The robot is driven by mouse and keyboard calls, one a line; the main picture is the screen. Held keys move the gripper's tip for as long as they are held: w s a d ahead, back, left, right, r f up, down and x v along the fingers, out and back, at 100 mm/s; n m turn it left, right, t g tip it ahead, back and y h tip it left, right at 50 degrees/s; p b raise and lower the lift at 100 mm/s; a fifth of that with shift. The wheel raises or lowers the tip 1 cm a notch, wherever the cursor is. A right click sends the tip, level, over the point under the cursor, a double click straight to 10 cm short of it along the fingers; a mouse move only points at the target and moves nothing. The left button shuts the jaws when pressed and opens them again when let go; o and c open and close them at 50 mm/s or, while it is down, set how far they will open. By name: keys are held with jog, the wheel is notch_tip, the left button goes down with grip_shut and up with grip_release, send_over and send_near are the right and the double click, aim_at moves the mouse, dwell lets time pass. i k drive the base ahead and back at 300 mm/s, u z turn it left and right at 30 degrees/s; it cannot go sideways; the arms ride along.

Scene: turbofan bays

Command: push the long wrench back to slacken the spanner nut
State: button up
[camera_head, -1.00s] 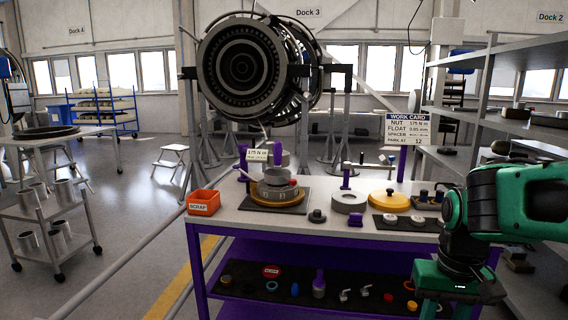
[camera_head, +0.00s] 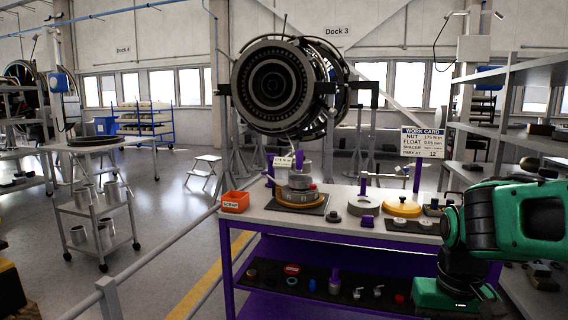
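A grey stacked assembly with stepped rings (camera_head: 299,184) sits on a yellow round base (camera_head: 301,199) at the left of the purple-framed bench; I take the spanner nut to be in this stack, but cannot pick it out. A small white tag (camera_head: 283,162) and a purple post (camera_head: 270,168) stand by it. A thin bar with a dark end (camera_head: 387,174) shows farther right above the bench; I cannot tell whether it is the long wrench. My green arm fills the lower right, in front of the bench's right end. My gripper is not in view.
An orange scrap bin (camera_head: 235,202) stands at the bench's left corner. A grey ring (camera_head: 363,205), a yellow disc (camera_head: 403,207) and small parts occupy the bench top. A work card (camera_head: 423,142) stands behind. Shelving (camera_head: 508,75) is at right; a grey rail (camera_head: 165,235) runs at left.

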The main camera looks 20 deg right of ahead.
aim_at(299, 157)
jog(key=u, duration=0.05)
jog(key=i, duration=1)
